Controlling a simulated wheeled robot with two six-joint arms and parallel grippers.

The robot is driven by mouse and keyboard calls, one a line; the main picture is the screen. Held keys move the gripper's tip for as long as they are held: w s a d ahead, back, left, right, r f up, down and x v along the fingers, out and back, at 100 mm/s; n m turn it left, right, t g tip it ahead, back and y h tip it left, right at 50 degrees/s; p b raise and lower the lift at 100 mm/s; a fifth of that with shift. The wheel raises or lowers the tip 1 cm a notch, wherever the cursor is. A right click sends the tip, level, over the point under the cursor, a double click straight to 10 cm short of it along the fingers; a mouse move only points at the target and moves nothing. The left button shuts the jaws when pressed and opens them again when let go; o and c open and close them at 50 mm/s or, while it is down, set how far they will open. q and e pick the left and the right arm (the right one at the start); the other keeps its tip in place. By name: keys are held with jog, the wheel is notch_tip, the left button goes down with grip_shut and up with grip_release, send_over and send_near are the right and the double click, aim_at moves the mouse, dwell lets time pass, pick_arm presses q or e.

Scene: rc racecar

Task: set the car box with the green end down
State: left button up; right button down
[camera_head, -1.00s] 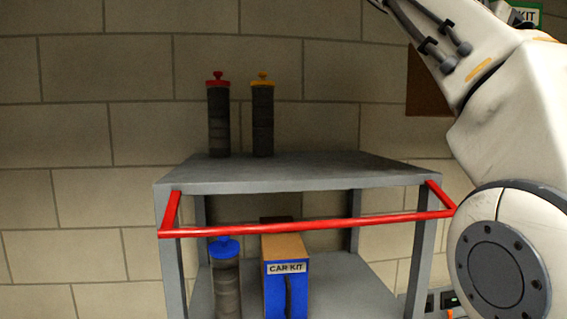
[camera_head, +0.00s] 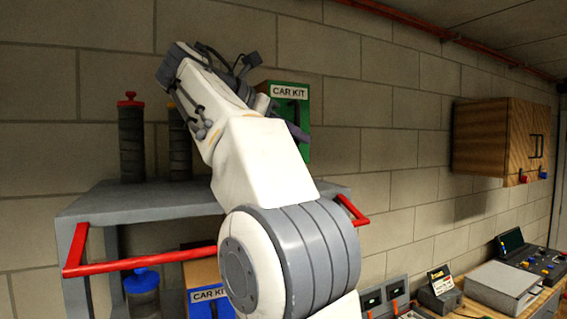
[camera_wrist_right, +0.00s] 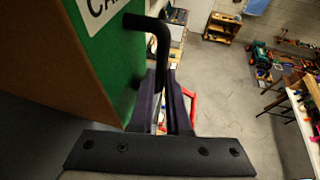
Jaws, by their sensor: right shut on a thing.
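In the right wrist view, the green end (camera_wrist_right: 120,55) and brown side (camera_wrist_right: 45,60) fill the upper left. My right gripper (camera_head: 298,132) is shut on the box's black handle (camera_wrist_right: 160,45). Its dark fingers (camera_wrist_right: 162,105) show in the wrist view. My arm partly hides the box in the head view. My left gripper is not in view.
The grey shelf unit (camera_head: 85,208) has a red rail (camera_head: 150,261) in front. Several dark canisters stand on it, one with a red lid (camera_head: 130,98). A blue-ended car box (camera_head: 207,294) is below. A wooden cabinet (camera_head: 490,140) hangs at right above a cluttered bench.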

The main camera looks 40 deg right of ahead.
jog(key=shift+w+a+f, duration=0.1)
jog(key=shift+w+f, duration=0.15)
jog(key=shift+w, duration=0.25)
jog(key=shift+w+a+f, duration=0.1)
jog(key=shift+w+f, duration=0.15)
jog(key=shift+w, duration=0.25)
jog(key=shift+f+b, duration=0.75)
jog(key=shift+f, duration=1.45)
jog(key=c, duration=0.9)
grip_release()
jog(key=shift+w, duration=0.1)
jog(key=p+v, duration=0.5)
jog(key=v, duration=0.7)
